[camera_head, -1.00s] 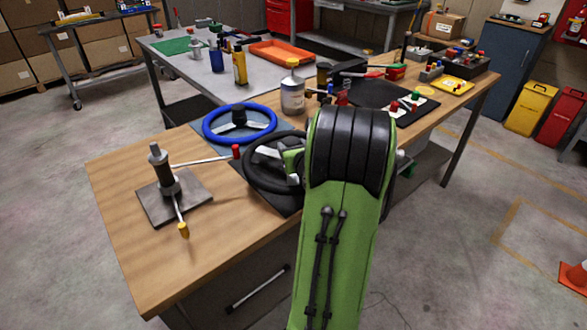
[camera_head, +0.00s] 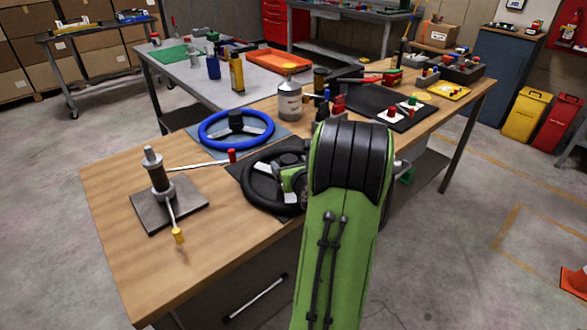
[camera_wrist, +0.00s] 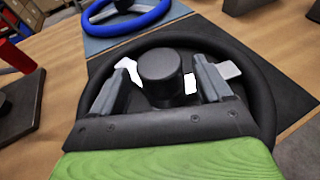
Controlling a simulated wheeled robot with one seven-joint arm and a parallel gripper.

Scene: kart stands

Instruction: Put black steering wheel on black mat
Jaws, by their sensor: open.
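The black steering wheel (camera_head: 250,188) lies about flat on the black mat (camera_head: 236,171) on the wooden bench. In the wrist view the wheel's rim (camera_wrist: 265,85) runs over the dark mat (camera_wrist: 291,98), with mat showing outside the rim. My gripper (camera_wrist: 163,74) is open, with one finger on each side of the wheel's round hub (camera_wrist: 162,70) and a visible gap between hub and fingers. In the head view my arm hides the right part of the wheel and most of my gripper.
A blue steering wheel (camera_head: 208,143) lies on a blue-grey mat just behind. A lever stand on a metal plate (camera_head: 146,211) is at left, its red-tipped rod reaching near the black mat. A grey can (camera_head: 290,104) stands behind. The bench's front left is clear.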

